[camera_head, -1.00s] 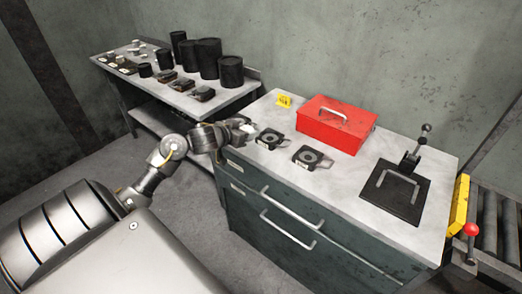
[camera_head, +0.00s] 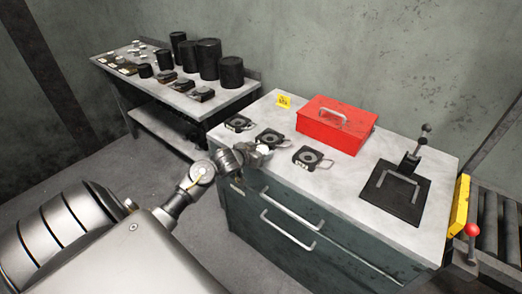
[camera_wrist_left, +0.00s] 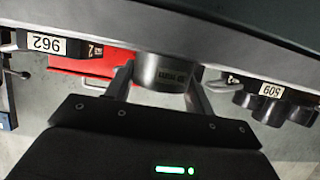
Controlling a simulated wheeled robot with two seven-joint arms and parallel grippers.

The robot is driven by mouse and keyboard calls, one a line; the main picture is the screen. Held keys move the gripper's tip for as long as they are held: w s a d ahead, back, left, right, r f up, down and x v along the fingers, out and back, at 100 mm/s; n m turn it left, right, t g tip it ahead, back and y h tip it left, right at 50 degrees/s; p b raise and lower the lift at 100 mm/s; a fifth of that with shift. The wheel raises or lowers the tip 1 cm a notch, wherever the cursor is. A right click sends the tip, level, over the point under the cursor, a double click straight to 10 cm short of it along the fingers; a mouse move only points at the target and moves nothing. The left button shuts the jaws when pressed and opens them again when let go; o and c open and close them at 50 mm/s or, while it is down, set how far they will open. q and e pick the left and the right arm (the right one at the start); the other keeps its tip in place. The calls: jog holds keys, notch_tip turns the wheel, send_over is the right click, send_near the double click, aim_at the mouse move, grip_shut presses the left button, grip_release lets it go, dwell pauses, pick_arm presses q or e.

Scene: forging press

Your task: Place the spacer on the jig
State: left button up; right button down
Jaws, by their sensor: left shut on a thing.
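My left gripper (camera_head: 257,152) is at the front edge of the cabinet top, in front of the middle of three black jig-like plates (camera_head: 270,138). In the left wrist view it is shut on a short grey cylinder (camera_wrist_left: 163,72), likely the spacer, with a label too small to read. In the head view a pale end of the held piece (camera_head: 264,149) shows. The other two plates stand to the left (camera_head: 239,123) and right (camera_head: 312,158), each with a ring and a numbered tag. Which is the task's jig, I cannot tell. My right gripper is out of view.
A red toolbox (camera_head: 337,124) stands behind the plates. A black press-like fixture (camera_head: 396,190) with a lever is at the right. A yellow tag (camera_head: 284,101) stands at the back. A side table (camera_head: 225,105) holds black cylinders and small parts. Bare cabinet top lies right of the toolbox.

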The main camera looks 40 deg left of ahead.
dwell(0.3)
pick_arm(q)
jog(key=o, duration=1.5)
jog(key=shift+c, duration=0.2)
jog(key=shift+r, duration=0.1)
jog(key=v, duration=1.2)
